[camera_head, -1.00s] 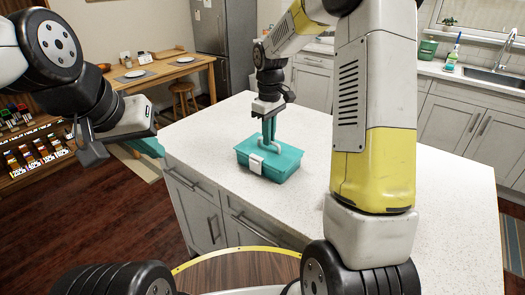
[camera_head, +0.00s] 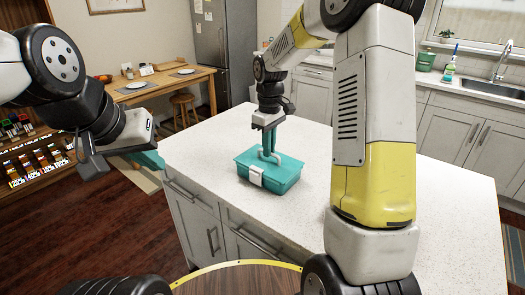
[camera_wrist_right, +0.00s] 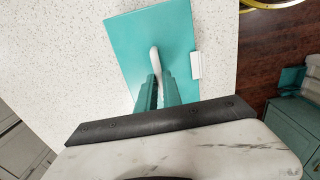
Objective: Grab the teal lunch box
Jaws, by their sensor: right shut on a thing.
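The teal lunch box (camera_head: 252,163) sits upright on the white speckled island, with a white latch on its front side. My right gripper (camera_head: 268,152) points straight down over it and is shut on its carry handle. In the right wrist view, the fingers (camera_wrist_right: 155,95) meet around the pale handle above the teal lid (camera_wrist_right: 130,45). I cannot see a gap between the box and the counter. My left gripper (camera_head: 110,152) hangs at the left, away from the island top. Its finger opening is not clear.
The island counter (camera_head: 400,215) is bare around the box. A wooden table (camera_head: 160,83) with plates and a stool (camera_head: 184,105) stand behind on the left. A lit shelf of small goods (camera_head: 35,160) is at far left. A sink counter (camera_head: 470,85) runs along the back right.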

